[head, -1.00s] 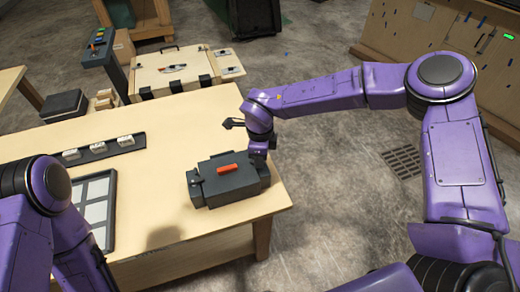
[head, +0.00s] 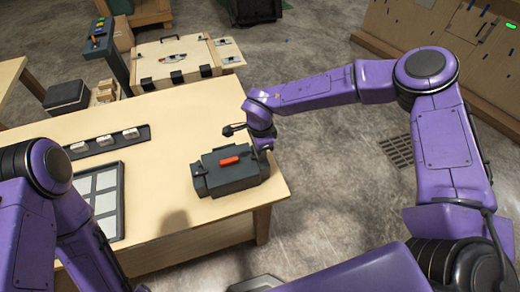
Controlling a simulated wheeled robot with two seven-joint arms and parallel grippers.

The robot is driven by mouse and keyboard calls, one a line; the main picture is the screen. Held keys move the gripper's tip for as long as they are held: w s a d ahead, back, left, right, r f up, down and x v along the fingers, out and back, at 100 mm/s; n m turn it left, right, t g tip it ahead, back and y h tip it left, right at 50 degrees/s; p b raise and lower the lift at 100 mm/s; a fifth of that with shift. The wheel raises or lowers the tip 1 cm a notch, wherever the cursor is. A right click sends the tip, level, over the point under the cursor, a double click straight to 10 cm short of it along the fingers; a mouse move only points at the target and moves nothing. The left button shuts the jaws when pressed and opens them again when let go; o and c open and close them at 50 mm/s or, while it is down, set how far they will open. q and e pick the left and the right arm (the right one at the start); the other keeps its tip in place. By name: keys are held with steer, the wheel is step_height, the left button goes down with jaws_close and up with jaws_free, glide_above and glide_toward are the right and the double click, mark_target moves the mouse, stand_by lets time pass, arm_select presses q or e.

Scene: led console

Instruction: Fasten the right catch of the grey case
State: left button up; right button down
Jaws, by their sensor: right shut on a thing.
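The grey case (head: 228,181) sits on the wooden table near its right edge, with a red handle (head: 230,161) lying on its lid. The lid looks down. My right gripper (head: 264,153) is at the right end of the case, shut on the right catch there. The fingers and the catch are small and mostly hidden by the wrist, so the catch's exact position cannot be told. My left arm shows at the lower left, but its gripper is out of view.
The table (head: 180,125) is bare around the case. A tray with pale panels (head: 96,205) and a dark strip with white switches (head: 105,142) lie to the left. A wooden box with dark latches (head: 178,62) stands beyond the far edge.

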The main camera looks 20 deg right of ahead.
steer(key=shift+w, duration=0.1)
steer(key=c, duration=1.1)
jaws_free()
steer(key=shift+c, duration=0.2)
steer(key=shift+r, duration=0.35)
step_height(320, 180, up, 10)
steer(key=b, duration=0.3)
